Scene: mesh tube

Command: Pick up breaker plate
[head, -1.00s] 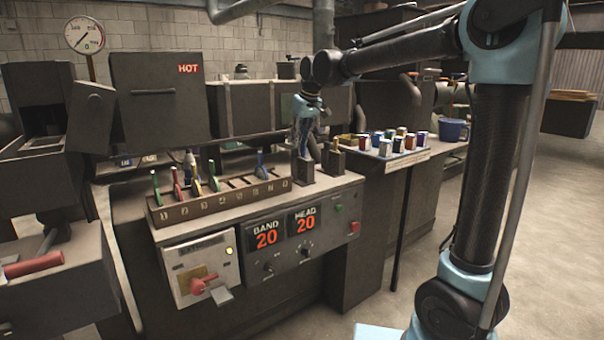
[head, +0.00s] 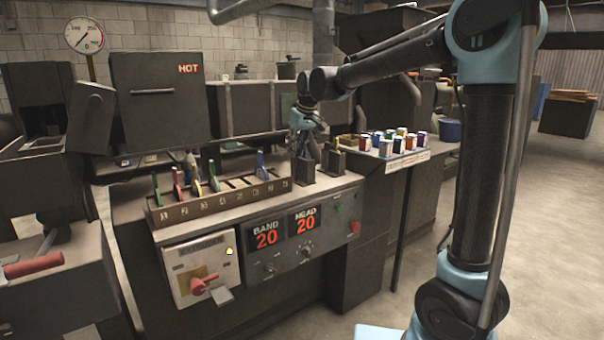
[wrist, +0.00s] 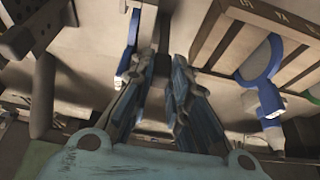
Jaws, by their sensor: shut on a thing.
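My gripper (head: 307,152) is low over the machine's bench top, beside two small dark holders, and shows from behind in the head view. In the wrist view my gripper (wrist: 163,75) has its fingers close together on a dark, thin thing, taken to be the breaker plate (wrist: 165,40). Most of it is hidden by the fingers. A blue-edged piece (wrist: 130,50) shows just left of the fingers; whether it is part of the held thing I cannot tell.
A numbered rack (head: 220,200) with several coloured-handled pieces stands left of my gripper. A blue ring piece (wrist: 265,70) sits in it. A slotted holder (head: 335,163) stands close on the right. Several small cans (head: 400,140) stand farther right. A machine box marked HOT (head: 155,95) rises behind.

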